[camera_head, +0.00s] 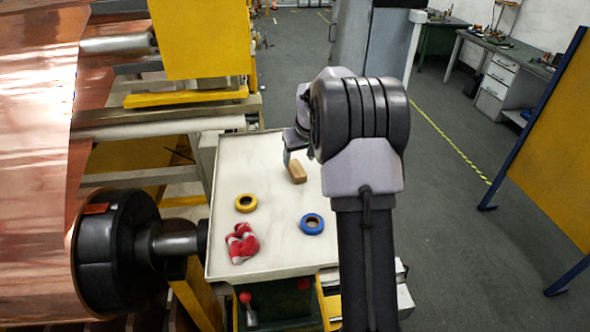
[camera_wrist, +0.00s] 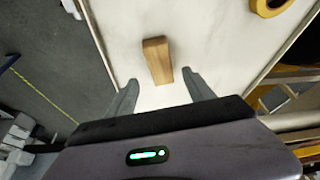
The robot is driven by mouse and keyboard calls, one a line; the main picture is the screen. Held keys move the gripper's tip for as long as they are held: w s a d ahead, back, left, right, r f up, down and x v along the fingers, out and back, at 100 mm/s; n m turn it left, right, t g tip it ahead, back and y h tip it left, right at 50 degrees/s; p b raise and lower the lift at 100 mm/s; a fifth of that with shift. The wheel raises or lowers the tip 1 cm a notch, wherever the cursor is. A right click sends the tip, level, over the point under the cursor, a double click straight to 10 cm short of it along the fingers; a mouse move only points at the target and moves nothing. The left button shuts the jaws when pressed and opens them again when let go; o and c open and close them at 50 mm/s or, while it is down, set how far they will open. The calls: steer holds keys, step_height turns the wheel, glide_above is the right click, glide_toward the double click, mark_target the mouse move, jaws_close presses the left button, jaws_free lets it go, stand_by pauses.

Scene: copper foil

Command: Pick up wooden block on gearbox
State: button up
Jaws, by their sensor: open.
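A small light-brown wooden block (camera_head: 297,172) lies on the white gearbox top (camera_head: 275,220), toward its far end. In the wrist view the wooden block (camera_wrist: 157,60) lies just ahead of and between the two fingers. My gripper (camera_wrist: 160,88) is open, with nothing held; its right finger is close beside the block's near end in the picture. In the head view my gripper (camera_head: 290,158) is partly hidden by my own arm, and one finger shows beside the block.
On the same top lie a yellow tape roll (camera_head: 246,203), a blue tape roll (camera_head: 312,224) and a red and white cloth (camera_head: 242,243). A large copper foil roll (camera_head: 40,130) and a black shaft hub (camera_head: 115,250) stand to the left. Grey floor lies to the right.

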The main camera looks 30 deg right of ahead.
mark_target(296, 168)
steer(key=x, duration=0.3)
steer(key=p+x, duration=0.1)
steer(key=x, duration=0.1)
steer(key=shift+s+a+f, duration=0.1)
steer(key=shift+s+a, duration=0.05)
steer(key=shift+s, duration=0.15)
steer(key=shift+w+f, duration=0.15)
steer(key=c, duration=0.6)
jaws_close()
steer(key=shift+r, duration=0.2)
